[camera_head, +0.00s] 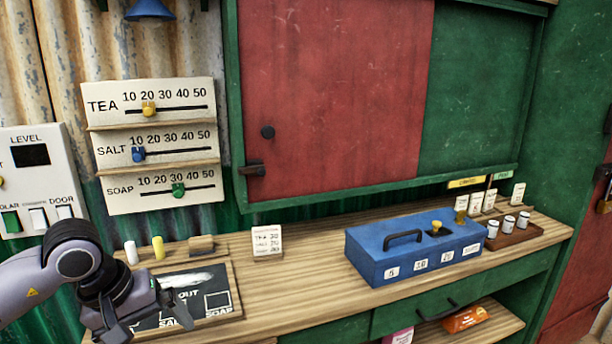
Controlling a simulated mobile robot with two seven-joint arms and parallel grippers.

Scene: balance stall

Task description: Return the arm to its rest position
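My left arm comes in from the left edge in the camera_head view. Its gripper (152,324) hangs low over the dark slate board (222,313) at the left end of the wooden counter. The two fingers are spread apart, with nothing visible between them. The gripper covers part of the slate's lettering; "OUT", "SALT" and "SOAP" show in part, along with a white smear. I cannot tell the height of the fingers above the slate. My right gripper is not in view.
Behind the slate stand a white chalk (131,252), a yellow chalk (158,247) and a wooden block (201,245). A small card (267,243) and a blue box (414,246) stand farther right. Slider boards (150,125) and a switch panel (35,180) are on the left wall.

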